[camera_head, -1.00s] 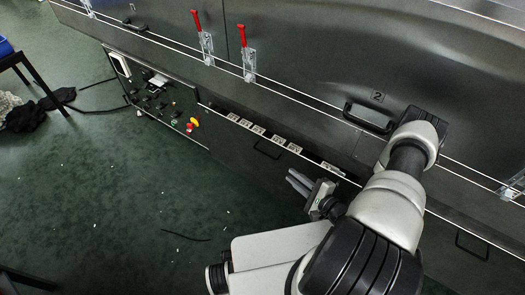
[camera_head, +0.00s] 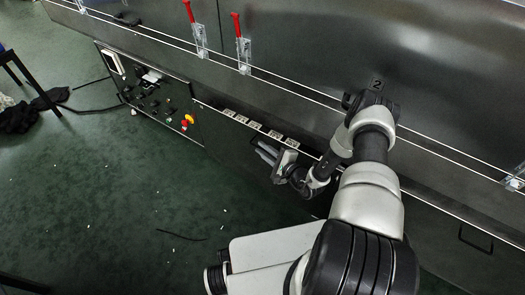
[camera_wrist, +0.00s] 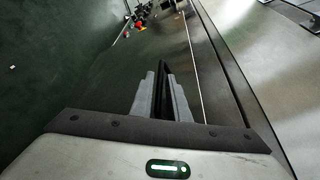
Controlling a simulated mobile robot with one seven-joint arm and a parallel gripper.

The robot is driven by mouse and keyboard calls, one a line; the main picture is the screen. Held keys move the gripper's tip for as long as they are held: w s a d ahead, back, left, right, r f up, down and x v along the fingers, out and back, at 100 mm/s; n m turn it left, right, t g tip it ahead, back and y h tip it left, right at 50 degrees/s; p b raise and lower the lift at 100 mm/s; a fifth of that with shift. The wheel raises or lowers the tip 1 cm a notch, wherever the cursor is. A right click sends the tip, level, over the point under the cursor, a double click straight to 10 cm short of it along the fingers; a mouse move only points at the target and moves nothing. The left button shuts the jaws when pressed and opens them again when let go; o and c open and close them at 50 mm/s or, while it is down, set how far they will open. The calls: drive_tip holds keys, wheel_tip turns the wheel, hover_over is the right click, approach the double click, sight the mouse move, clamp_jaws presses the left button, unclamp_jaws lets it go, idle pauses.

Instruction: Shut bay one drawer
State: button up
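The bay one drawer (camera_head: 222,143) is the dark front panel right of the control panel in the head view. A pale line marks its top edge, with several small white labels in a narrow strip behind it, so it looks slightly out. My gripper (camera_head: 265,153) is in front of this panel near its top edge, over the area of its thin handle, which is mostly hidden. In the wrist view the two grey fingers (camera_wrist: 161,88) point along the dark front, close together with a dark strip between them. I cannot tell whether they touch the drawer.
The control panel (camera_head: 146,88) with a red and yellow button is left of the drawer. Two red-handled clamps (camera_head: 240,40) stand on the dryer above. Another drawer handle (camera_head: 475,238) is at the lower right. The green floor (camera_head: 100,190) in front is mostly clear, with small white bits.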

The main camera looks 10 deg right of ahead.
drive_tip(key=shift+w+a, duration=0.15)
drive_tip(key=shift+w, duration=0.05)
clamp_jaws()
idle(1.4)
